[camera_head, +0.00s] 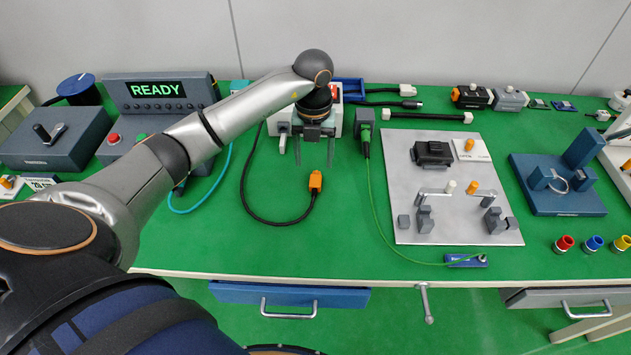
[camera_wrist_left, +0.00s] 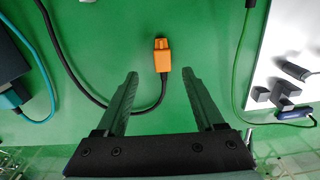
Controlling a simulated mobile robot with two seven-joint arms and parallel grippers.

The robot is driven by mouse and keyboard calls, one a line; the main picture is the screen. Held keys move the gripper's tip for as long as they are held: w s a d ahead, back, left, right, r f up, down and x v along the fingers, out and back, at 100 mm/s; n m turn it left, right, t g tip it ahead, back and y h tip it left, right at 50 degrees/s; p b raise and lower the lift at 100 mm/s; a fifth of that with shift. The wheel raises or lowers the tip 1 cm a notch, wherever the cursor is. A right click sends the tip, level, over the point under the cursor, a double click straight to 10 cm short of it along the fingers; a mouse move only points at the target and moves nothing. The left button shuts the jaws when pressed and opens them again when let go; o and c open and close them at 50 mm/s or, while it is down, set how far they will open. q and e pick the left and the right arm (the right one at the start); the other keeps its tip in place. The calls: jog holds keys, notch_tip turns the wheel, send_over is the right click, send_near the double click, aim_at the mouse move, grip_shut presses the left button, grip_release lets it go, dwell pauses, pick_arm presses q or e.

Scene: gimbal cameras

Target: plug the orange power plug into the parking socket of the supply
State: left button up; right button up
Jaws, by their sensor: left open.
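The orange power plug (camera_head: 315,181) lies on the green table with its black cable looping back to the left. It also shows in the left wrist view (camera_wrist_left: 162,56), beyond the fingertips and between their lines. My left gripper (camera_head: 314,150) is open and empty, behind the plug and in front of the supply. In the left wrist view its two fingers (camera_wrist_left: 160,76) stand wide apart. The supply (camera_head: 348,108) is a pale box at the back, largely hidden by my left arm and gripper. I cannot make out its parking socket. My right gripper is not in view.
A grey board (camera_head: 408,217) with clamps and a black block lies to the right. A green cable (camera_head: 375,205) runs between it and the plug. A teal cable (camera_head: 195,210) lies at left. The READY console (camera_head: 160,92) stands back left. Table around the plug is clear.

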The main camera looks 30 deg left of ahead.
aim_at(315, 180)
pick_arm(q)
jog(key=f, duration=0.6)
jog(key=shift+d+f, duration=0.2)
jog(key=shift+f, duration=0.1)
grip_shut()
dwell(0.4)
